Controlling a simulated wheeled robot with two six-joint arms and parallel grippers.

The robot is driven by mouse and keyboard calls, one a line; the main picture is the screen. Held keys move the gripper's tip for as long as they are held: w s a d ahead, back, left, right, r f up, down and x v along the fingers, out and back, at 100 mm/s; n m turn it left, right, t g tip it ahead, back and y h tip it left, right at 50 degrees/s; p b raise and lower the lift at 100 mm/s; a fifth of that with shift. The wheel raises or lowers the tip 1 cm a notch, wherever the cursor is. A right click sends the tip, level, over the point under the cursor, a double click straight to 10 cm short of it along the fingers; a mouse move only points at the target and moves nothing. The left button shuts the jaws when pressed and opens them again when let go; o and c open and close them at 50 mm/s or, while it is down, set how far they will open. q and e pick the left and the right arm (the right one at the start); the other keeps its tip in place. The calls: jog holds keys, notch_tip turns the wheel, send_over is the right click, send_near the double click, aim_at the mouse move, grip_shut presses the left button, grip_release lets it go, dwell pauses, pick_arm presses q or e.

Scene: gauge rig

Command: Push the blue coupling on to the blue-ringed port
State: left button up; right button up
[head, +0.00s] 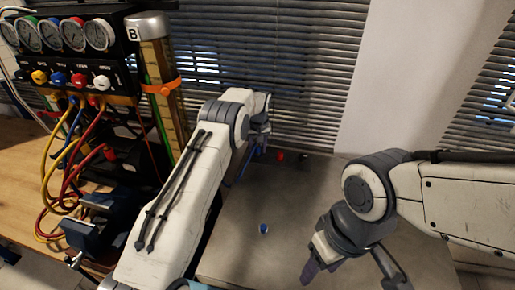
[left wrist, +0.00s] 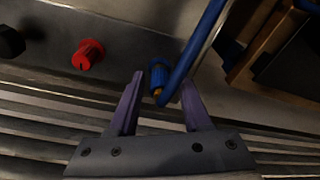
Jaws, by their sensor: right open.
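The blue coupling (left wrist: 158,76) with a brass-coloured end and a blue hose (left wrist: 202,40) shows in the left wrist view, low over or on the grey bench. My left gripper (left wrist: 162,80) is open, with a purple finger on each side of the coupling and a gap to each. In the head view my left gripper (head: 252,155) is small, at the far side of the bench, and the coupling cannot be made out. My right gripper (head: 348,274) is open and empty at the lower right. I cannot make out a blue-ringed port; the rig (head: 85,55) stands at the left.
A red knob-like cap (left wrist: 88,54) and a black one (left wrist: 11,41) are left of the coupling. A small blue cap (head: 263,229) lies on the grey bench. Yellow, blue and red hoses (head: 52,150) hang from the rig, near a blue vise (head: 100,225). The bench's middle is mostly clear.

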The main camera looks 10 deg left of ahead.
pick_arm(q)
jog(key=o, duration=0.6)
jog(key=shift+c, duration=0.2)
jog(key=shift+r, duration=0.15)
notch_tip(320, 180, up, 10)
jog(key=s+b, duration=0.2)
jog(key=s+d+r+m+h, duration=0.1)
jog(key=s+d+r+m, duration=0.55)
jog(key=s+d, duration=0.75)
jog(key=s+d+r+m+g, duration=0.1)
jog(key=s+d+r, duration=0.1)
jog(key=s, duration=0.6)
jog(key=s+d+r+m, duration=0.1)
jog(key=s+r, duration=0.1)
jog(key=s, duration=0.6)
jog(key=s+a+f+m, duration=0.1)
jog(key=s+f, duration=0.1)
jog(key=s, duration=0.6)
jog(key=s+a+f+m, duration=0.2)
jog(key=s, duration=0.7)
jog(key=shift+a+g+h, duration=0.25)
jog(key=shift+g+h, duration=0.05)
jog(key=shift+h, duration=0.1)
